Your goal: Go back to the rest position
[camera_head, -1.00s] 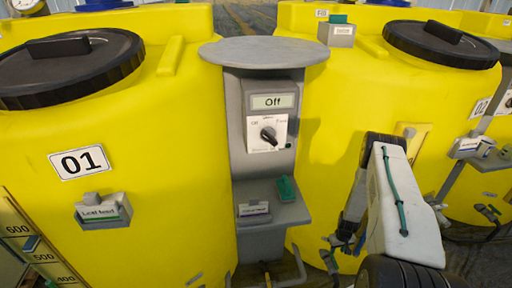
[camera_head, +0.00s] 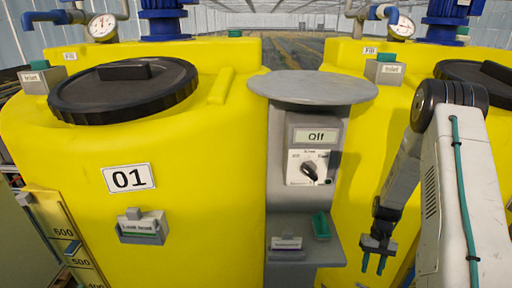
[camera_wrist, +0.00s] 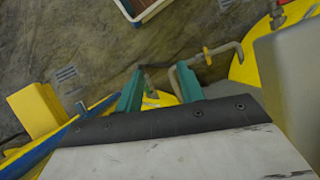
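My gripper (camera_head: 373,262) hangs low at the right in the head view, fingers pointing down, in front of the right yellow tank (camera_head: 350,190). In the wrist view its two green fingers (camera_wrist: 160,90) stand apart with nothing between them. My arm rises at the right of the head view. The gripper is to the right of the grey control post (camera_head: 292,215) and apart from it.
The post carries a display reading "Off", a rotary knob (camera_head: 309,172) and a round grey top (camera_head: 313,88). Tank 01 (camera_head: 190,205) with a black lid (camera_head: 124,90) stands left. Gauges and blue pumps are behind. A tray (camera_wrist: 140,8) lies on the floor.

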